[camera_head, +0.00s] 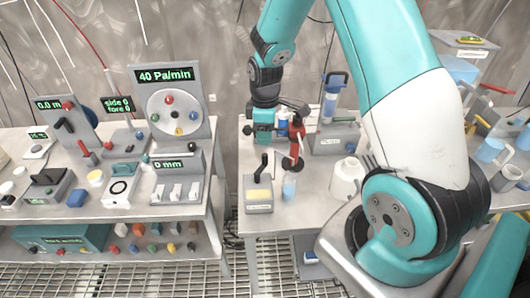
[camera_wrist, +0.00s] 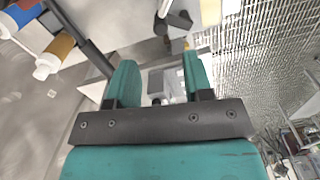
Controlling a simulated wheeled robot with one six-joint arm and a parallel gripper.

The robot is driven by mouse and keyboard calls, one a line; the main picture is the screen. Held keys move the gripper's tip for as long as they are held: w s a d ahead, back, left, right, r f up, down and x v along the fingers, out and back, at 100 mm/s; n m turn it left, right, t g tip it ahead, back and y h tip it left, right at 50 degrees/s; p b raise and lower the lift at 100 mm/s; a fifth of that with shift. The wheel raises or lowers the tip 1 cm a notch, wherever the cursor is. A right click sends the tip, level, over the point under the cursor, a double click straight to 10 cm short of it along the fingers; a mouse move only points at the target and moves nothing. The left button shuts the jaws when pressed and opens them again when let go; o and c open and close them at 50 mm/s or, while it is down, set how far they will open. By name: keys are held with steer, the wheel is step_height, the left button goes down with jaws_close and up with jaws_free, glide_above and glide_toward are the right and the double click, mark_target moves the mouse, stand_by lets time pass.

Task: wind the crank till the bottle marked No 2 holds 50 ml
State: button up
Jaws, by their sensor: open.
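My gripper (camera_head: 264,138) is open and empty above the left part of the middle table. In the wrist view its two teal fingers (camera_wrist: 158,72) stand apart with nothing between them. A red stand (camera_head: 296,143) with a dark arm at its top stands just right of my gripper. A small clear vessel with pale blue content (camera_head: 289,189) stands at its foot. A grey box with a yellowish panel and a black upright handle (camera_head: 258,193) stands in front of my gripper. I cannot tell which part is the crank. No label No 2 or millilitre mark is legible.
A white jug (camera_head: 346,177) stands right of the red stand. A grey unit with a blue-handled cylinder (camera_head: 334,138) stands behind. In the wrist view, a brown and white bottle (camera_wrist: 55,56) is at upper left. An instrument table with a 40 Pa/min display (camera_head: 165,75) stands left, across a gap.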

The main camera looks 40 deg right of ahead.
mark_target(267, 156)
step_height(267, 156, down, 9)
steer(key=shift+p, duration=0.75)
jaws_close()
steer(key=shift+s+m, duration=0.3)
steer(key=shift+m, duration=0.5)
